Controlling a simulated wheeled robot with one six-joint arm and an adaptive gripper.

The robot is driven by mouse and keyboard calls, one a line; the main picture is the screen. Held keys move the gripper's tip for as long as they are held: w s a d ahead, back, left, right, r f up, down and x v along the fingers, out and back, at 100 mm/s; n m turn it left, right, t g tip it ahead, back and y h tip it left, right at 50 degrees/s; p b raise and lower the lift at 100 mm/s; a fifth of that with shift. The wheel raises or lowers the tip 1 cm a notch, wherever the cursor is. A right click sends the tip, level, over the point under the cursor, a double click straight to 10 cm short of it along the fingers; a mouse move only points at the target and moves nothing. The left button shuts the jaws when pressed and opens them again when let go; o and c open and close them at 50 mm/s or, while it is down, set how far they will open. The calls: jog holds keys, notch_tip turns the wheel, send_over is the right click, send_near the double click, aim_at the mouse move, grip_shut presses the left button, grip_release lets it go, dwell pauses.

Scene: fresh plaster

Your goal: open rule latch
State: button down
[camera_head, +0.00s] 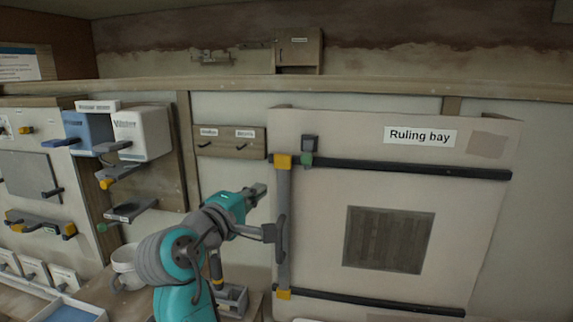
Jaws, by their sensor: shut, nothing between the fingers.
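The long grey rule (283,190) stands upright at the left of the ruling bay panel (490,225), with yellow end pieces and a dark bowed handle (281,240). A dark block with a green lower part, perhaps the latch (306,158), sits beside the rule's top end at the upper rail. I cannot tell its setting. My gripper (259,189) is shut and empty, left of the rule and below the latch. It looks apart from the latch. My arm overlaps the area left of the handle, so contact there is unclear.
Dark rails (420,170) cross the panel at top and bottom. A dark grated square (388,240) lies on the panel's middle. A labelled wooden hook board (230,141) hangs left of the rule. Blue and white boxes (141,133) protrude further left. A white bucket (125,262) stands beside my arm.

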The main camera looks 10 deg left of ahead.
aim_at(307, 157)
jog(key=r, duration=0.2)
jog(key=a+r, duration=0.1)
jog(key=shift+s+a+r+h, duration=0.1)
jog(key=shift+s+r+h, duration=0.15)
jog(key=shift+s+h, duration=0.1)
jog(key=shift+w, duration=0.1)
jog(key=x, duration=0.9)
jog(key=shift+w, duration=0.35)
jog(key=d, duration=0.3)
jog(key=shift+f, duration=0.1)
jog(key=shift+d, duration=0.6)
